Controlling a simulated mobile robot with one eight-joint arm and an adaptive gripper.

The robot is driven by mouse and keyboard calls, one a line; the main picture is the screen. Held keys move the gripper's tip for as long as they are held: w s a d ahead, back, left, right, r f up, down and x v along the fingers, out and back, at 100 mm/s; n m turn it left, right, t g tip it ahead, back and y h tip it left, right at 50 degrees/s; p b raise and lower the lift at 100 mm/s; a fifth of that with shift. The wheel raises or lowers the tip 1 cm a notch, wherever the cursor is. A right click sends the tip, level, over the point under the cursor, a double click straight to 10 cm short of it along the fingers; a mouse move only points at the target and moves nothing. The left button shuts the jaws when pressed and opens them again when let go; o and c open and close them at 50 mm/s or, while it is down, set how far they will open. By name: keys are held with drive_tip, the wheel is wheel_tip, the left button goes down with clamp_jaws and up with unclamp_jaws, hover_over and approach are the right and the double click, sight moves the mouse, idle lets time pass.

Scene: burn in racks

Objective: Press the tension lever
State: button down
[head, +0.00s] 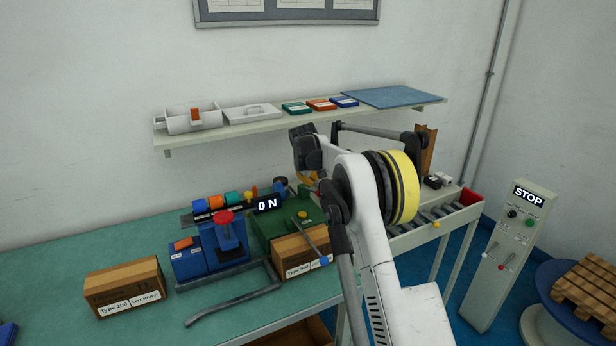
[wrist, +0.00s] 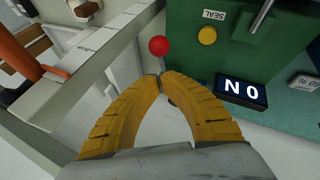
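No part is legibly marked as the tension lever. In the wrist view, a red ball knob (wrist: 159,46) on a thin stem stands beside the green machine (wrist: 226,55). My gripper (wrist: 160,75) has its two yellow fingers curved together, tips meeting just below the red knob by the stem. I cannot tell whether they touch the stem; nothing is clearly held. In the head view, a grey lever with a blue ball (head: 323,260) slants down at the front of the green machine (head: 262,231).
A yellow button (wrist: 207,35) sits near the SEAL label. Blue equipment with a red top (head: 223,216) and a Type 200 box (head: 124,287) stand left. A roller conveyor (head: 432,217) and STOP panel (head: 510,255) stand right.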

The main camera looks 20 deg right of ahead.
drive_tip(key=shift+s+d+f, duration=0.4)
drive_tip(key=shift+d+f, duration=0.1)
drive_tip(key=shift+f, duration=0.3)
drive_tip(key=t+b, duration=0.3)
drive_tip(key=b, duration=0.1)
hover_over(318, 218)
drive_tip(key=shift+m, duration=0.3)
wheel_tip(318, 218, down, 6)
drive_tip(key=shift+w+d+r, duration=0.1)
drive_tip(key=shift+f, duration=0.35)
drive_tip(key=shift+r, duration=0.15)
drive_tip(key=shift+r+p, duration=0.3)
drive_tip(key=w+a+p+v, duration=0.1)
drive_tip(key=p+v, duration=0.3)
drive_tip(key=v, duration=0.8)
drive_tip(key=shift+s+a+r+p, duration=0.2)
drive_tip(key=shift+s+r+p, duration=0.05)
drive_tip(key=shift+r+p, duration=0.15)
